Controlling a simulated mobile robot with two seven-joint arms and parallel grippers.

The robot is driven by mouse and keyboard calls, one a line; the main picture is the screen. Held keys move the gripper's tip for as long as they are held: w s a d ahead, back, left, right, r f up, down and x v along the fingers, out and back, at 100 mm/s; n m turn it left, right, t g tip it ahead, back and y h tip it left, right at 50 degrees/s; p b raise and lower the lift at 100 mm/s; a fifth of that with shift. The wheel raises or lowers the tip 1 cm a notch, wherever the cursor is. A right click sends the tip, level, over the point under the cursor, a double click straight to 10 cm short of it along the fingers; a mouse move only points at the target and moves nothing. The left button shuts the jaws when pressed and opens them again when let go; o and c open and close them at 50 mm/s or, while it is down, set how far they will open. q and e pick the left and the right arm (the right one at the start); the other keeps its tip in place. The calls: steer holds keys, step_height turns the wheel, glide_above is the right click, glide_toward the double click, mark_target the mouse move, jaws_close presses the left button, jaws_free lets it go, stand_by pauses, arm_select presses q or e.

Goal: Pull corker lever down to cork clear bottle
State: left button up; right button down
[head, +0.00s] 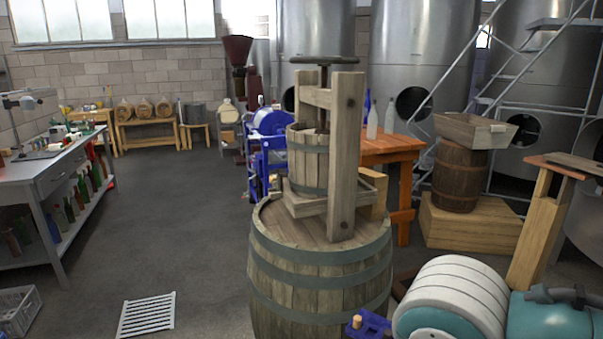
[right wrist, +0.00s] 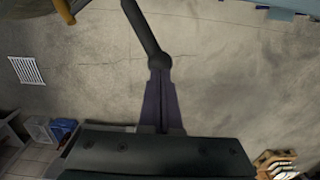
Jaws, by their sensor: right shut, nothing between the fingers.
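In the right wrist view my right gripper (right wrist: 161,76) is shut, its narrow fingers pointing up the picture. A dark rod with a rounded end (right wrist: 144,30) lies in line with the fingertips and overlaps them. It looks like a lever, but I cannot tell whether it is the corker's, or whether the fingers touch it. No bottle shows in that view. In the head view a clear bottle (head: 390,117) and another pale bottle (head: 372,122) stand upright on the orange table. I cannot make out the corker for certain. Neither gripper shows in the head view.
A large barrel (head: 320,290) carrying a wooden press (head: 345,150) stands in the middle, partly hiding the orange table (head: 392,146). A teal and white machine (head: 455,305) is at the lower right. A grey workbench (head: 50,165) stands left. Open floor (head: 180,220) lies between bench and barrel.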

steer(key=shift+f, duration=0.1)
steer(key=shift+s+a+f+b, duration=0.2)
steer(key=shift+f+b, duration=0.25)
steer(key=shift+f, duration=0.2)
steer(key=shift+s+a+f+b, duration=0.1)
steer(key=shift+s+f+b, duration=0.1)
steer(key=shift+f+b, duration=0.3)
steer(key=shift+f, duration=0.1)
steer(key=shift+f, duration=0.15)
steer(key=shift+s+f+b, duration=0.1)
steer(key=shift+f+b, duration=0.75)
steer(key=shift+f, duration=0.35)
